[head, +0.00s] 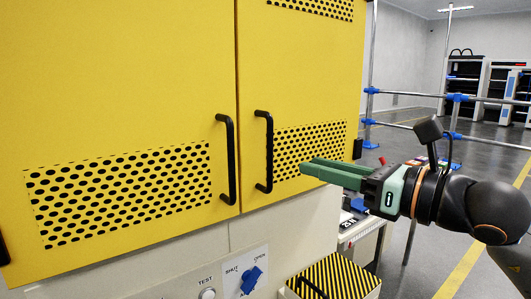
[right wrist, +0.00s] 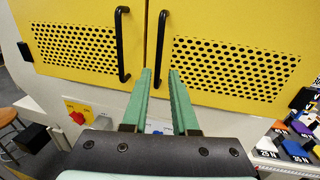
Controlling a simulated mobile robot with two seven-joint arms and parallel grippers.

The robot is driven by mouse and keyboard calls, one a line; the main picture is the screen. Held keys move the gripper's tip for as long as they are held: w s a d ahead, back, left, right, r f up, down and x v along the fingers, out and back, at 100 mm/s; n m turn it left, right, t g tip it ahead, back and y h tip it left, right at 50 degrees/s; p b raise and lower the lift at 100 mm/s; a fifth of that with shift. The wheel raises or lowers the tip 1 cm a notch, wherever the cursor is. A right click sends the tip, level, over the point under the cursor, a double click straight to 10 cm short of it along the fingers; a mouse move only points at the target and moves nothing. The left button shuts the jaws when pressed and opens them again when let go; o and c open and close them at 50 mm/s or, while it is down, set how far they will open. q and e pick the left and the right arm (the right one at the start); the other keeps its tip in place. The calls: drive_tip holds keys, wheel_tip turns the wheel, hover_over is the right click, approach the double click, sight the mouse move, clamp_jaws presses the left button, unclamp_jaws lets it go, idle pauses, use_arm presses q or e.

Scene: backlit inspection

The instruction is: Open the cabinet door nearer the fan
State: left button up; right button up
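The yellow cabinet has two doors, both shut. The left door (head: 120,90) has a black bar handle (head: 231,160) near the middle seam. The right door (head: 300,70) has its own black bar handle (head: 268,150) just across the seam. I see no fan in either view. My right gripper (head: 307,168) has green fingers, apart and empty, in front of the right door's perforated panel, right of its handle. In the right wrist view the fingers (right wrist: 160,76) point at the cabinet, with the right door's handle (right wrist: 160,45) ahead of the gap, not gripped. My left gripper is out of view.
Below the doors is a pale panel with a blue knob (head: 251,280). A black-and-yellow striped box (head: 340,278) stands low by it. Metal rails with blue joints (head: 457,97) stand to the right. Labelled blocks (right wrist: 293,150) lie right in the wrist view.

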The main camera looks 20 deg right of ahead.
sight(272, 156)
drive_tip(key=p+x, duration=0.3)
drive_tip(key=x, duration=0.7)
drive_tip(key=shift+w+a+r, duration=0.1)
drive_tip(key=shift+w+a, duration=0.1)
drive_tip(key=shift+a, duration=0.05)
clamp_jaws()
idle(1.0)
